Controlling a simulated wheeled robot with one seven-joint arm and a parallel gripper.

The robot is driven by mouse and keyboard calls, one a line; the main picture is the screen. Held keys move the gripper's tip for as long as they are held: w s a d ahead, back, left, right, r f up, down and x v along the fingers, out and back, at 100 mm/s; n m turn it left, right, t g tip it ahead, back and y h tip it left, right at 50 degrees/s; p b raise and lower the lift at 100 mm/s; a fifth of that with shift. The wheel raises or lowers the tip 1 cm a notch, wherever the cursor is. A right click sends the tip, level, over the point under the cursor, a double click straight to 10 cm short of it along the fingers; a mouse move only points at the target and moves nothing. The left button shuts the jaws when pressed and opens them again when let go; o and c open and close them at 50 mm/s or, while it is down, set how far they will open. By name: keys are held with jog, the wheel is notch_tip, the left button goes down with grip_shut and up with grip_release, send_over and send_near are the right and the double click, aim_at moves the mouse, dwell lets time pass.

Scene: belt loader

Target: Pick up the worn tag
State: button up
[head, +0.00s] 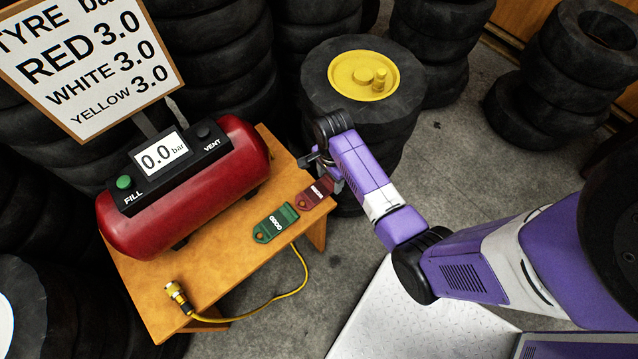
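A dark red tag (314,195) with small pale lettering, too small to read surely, lies at the right end of the orange wooden bench; it looks like the worn tag. A green tag (275,222), which seems to read GOOD, lies just left of and below it. My gripper (318,165) is at the bench's right edge, close to the upper end of the red tag. Its dark fingers are small and partly hidden by my wrist, so I cannot tell their opening or whether they touch the tag.
A red compressor tank (185,190) with a 0.0 bar display stands on the bench (215,258). A yellow hose with a brass fitting (178,292) lies at the front. A tyre stack with a yellow hub (363,76) stands behind my gripper. More tyres surround the bench.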

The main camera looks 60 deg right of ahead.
jog(key=c, duration=0.7)
jog(key=shift+r, duration=0.1)
